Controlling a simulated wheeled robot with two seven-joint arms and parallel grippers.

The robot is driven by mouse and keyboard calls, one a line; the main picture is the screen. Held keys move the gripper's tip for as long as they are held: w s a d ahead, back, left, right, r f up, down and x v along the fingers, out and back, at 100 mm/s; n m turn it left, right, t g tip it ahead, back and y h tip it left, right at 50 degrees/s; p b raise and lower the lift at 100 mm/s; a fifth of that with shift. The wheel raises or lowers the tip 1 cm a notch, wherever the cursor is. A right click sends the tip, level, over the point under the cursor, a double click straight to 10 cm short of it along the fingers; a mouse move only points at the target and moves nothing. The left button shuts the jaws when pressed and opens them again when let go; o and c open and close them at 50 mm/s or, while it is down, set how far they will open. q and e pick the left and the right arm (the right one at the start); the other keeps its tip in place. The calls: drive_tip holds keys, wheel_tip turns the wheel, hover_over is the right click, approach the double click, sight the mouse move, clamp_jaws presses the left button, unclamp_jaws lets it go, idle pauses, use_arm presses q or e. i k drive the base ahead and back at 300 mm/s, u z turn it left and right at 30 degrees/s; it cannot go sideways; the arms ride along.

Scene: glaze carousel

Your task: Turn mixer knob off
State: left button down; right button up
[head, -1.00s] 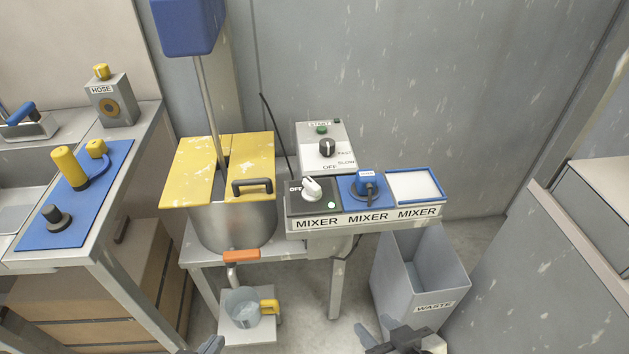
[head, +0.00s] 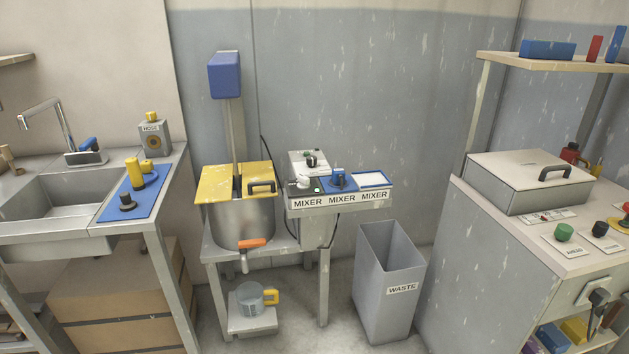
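The mixer control shelf (head: 308,203), labelled MIXER several times, stands beside the mixing pot (head: 243,222) in the head view. A white knob (head: 303,182) sits on a dark plate at its left; its pointer direction is too small to read. A black knob (head: 311,160) sits on the grey box (head: 325,168) behind. A blue plug-like part (head: 338,178) is to the right of the white knob. A blue mixer head (head: 225,75) is above the pot. Neither gripper is in view.
A grey WASTE bin (head: 388,290) stands on the floor right of the shelf. A sink (head: 70,200) is at the left, and a cabinet with a lidded box (head: 528,185) is at the right. Floor before the shelf is clear.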

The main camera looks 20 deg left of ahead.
sight(304, 183)
drive_tip(key=u, duration=0.75)
drive_tip(key=i, duration=0.8)
drive_tip(key=u, duration=0.6)
